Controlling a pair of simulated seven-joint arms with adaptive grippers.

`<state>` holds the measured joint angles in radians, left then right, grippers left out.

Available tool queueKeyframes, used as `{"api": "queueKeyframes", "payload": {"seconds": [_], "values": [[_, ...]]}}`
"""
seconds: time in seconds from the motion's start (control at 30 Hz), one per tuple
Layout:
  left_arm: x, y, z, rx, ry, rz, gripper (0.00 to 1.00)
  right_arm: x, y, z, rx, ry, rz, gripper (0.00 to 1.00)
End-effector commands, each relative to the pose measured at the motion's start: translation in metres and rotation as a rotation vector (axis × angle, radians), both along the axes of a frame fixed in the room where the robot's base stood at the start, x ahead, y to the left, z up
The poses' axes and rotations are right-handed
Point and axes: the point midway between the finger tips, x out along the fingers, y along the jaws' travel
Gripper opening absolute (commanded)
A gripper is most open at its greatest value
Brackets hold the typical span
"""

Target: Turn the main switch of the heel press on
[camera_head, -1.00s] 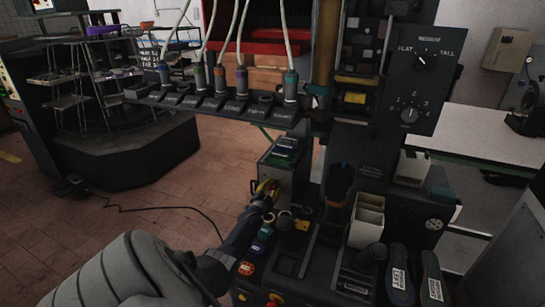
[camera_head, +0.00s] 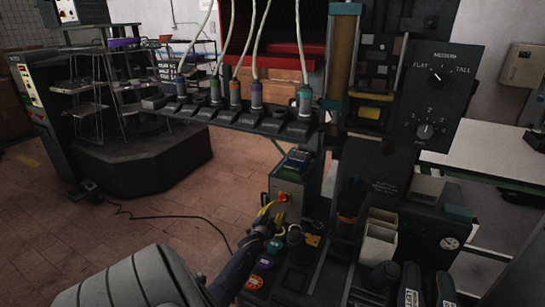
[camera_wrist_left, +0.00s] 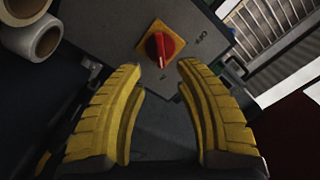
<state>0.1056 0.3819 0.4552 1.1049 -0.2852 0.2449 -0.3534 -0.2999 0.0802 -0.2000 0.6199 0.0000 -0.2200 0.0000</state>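The main switch is a red rotary knob on a yellow square plate, on the front of a grey box (camera_head: 299,183). In the head view the switch (camera_head: 283,197) shows just right of my left gripper (camera_head: 270,210). In the left wrist view the red knob (camera_wrist_left: 161,47) is just ahead of and between the yellow fingertips, its handle almost upright in the picture. My left gripper (camera_wrist_left: 162,72) is open and empty, with a clear gap between its fingers. I cannot tell whether a fingertip touches the switch plate. My right gripper is not in view.
A dark panel with FLAT/TALL and numbered dials (camera_head: 436,90) stands at right. Coloured buttons (camera_head: 265,262) lie below my left gripper. A rack of corded tools (camera_head: 235,115) hangs behind the box. White bins (camera_head: 380,240) stand right. Floor at left is mostly clear, with a cable.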

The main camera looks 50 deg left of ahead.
Motion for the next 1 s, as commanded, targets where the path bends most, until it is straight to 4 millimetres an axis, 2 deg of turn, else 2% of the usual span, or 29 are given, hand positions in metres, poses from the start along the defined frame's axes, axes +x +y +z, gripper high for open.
{"api": "queueKeyframes", "payload": {"seconds": [0.2, 0.4, 1.0], "values": [[-0.025, -0.012, 0.000, -0.001, 0.000, 0.000, 0.34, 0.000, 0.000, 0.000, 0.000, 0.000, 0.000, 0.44], [-0.036, -0.018, 0.001, -0.001, -0.002, 0.000, 0.34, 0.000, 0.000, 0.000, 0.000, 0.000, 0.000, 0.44], [-0.040, -0.019, 0.001, 0.001, 0.000, 0.001, 0.34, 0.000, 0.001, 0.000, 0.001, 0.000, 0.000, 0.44]]}}
